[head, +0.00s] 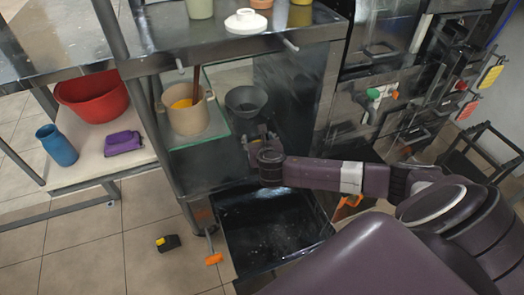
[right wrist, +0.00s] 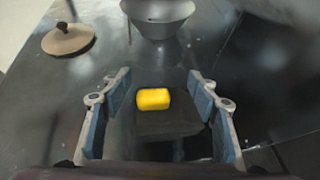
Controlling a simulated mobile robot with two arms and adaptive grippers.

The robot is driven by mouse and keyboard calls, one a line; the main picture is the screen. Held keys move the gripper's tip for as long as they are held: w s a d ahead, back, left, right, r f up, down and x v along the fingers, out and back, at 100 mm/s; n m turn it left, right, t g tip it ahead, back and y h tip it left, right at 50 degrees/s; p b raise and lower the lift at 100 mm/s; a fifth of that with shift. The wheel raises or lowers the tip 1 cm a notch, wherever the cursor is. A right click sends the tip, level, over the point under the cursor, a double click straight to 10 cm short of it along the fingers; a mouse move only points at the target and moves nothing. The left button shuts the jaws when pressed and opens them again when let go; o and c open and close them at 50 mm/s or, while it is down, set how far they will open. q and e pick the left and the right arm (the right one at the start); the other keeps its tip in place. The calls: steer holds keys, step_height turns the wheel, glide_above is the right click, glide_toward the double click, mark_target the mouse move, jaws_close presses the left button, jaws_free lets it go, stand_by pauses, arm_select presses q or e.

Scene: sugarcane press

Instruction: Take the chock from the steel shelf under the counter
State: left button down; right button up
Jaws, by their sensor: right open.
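The chock shows in the right wrist view as a dark block (right wrist: 168,122) with a bright yellow end (right wrist: 154,99). It lies on the dark steel shelf (right wrist: 50,95). My right gripper (right wrist: 158,82) is open, with one finger on each side of the chock and visible gaps between. In the head view my right gripper (head: 259,137) is low over the shelf (head: 205,172) under the counter (head: 190,42), and the chock is hidden there. My left gripper is not in view.
A grey bowl (head: 246,100) stands just beyond the right gripper. A beige pot (head: 187,110) is to its left, and a round lid (right wrist: 68,40) shows in the wrist view. A black-and-yellow object (head: 167,242) lies on the floor.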

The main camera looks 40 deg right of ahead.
steer(key=shift+w+d+f, duration=0.1)
steer(key=shift+d+f, duration=0.05)
steer(key=shift+f, duration=0.1)
steer(key=shift+w+d+f+b, duration=0.3)
steer(key=shift+w+f+b, duration=0.2)
steer(key=shift+f+b, duration=0.2)
steer(key=shift+b+x, duration=0.45)
steer(key=shift+x, duration=0.7)
steer(key=shift+w+d+f, duration=0.15)
steer(key=shift+w, duration=0.15)
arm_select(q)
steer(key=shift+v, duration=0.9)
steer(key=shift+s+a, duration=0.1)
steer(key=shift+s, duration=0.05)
arm_select(e)
steer(key=shift+s, duration=0.15)
jaws_close()
